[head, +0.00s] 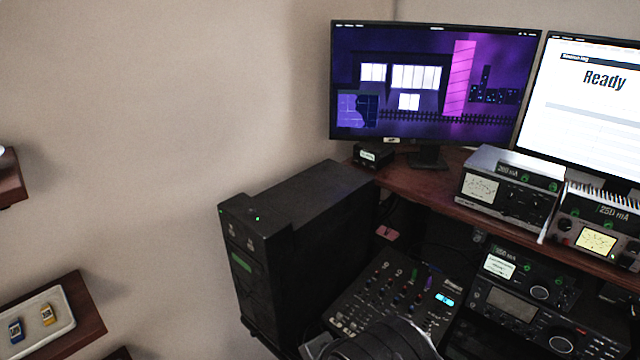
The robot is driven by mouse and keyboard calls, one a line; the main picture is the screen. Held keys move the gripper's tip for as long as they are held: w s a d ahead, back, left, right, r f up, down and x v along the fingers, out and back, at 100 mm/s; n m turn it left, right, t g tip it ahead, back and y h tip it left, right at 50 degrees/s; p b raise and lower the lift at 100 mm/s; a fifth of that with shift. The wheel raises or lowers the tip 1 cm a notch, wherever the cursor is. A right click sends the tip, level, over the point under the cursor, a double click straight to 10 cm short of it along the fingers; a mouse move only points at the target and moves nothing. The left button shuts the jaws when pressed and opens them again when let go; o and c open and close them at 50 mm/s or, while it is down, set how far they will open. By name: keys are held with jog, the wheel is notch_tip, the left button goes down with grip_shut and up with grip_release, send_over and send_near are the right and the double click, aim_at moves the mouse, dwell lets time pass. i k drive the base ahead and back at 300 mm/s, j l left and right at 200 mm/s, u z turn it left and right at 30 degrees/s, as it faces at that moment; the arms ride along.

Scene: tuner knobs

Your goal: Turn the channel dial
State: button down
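No knob here carries a label I can read as channel. A black radio unit (515,308) at the lower right has a large round dial (560,341) on its front. A smaller unit (500,265) above it has a lit meter and a round knob (540,292). A silver-topped meter unit (508,190) stands on the desk shelf with small dark knobs on its face. Another meter unit (600,225) with a lit yellow meter is at the right edge, partly cut off. My gripper is not visible.
A black tower cabinet (300,225) stands left of the desk (415,182). A mixer panel (395,295) with coloured knobs lies low in front. Dark curved shapes at the bottom edge are unclear. Two monitors (430,85) (590,100) stand behind. Wall shelves (85,300) are at left.

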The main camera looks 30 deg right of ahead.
aim_at(541, 290)
jog(key=z, duration=1.85)
jog(key=k+z, duration=0.15)
jog(key=z, duration=0.2)
jog(key=k+z, duration=0.1)
jog(key=z, duration=0.2)
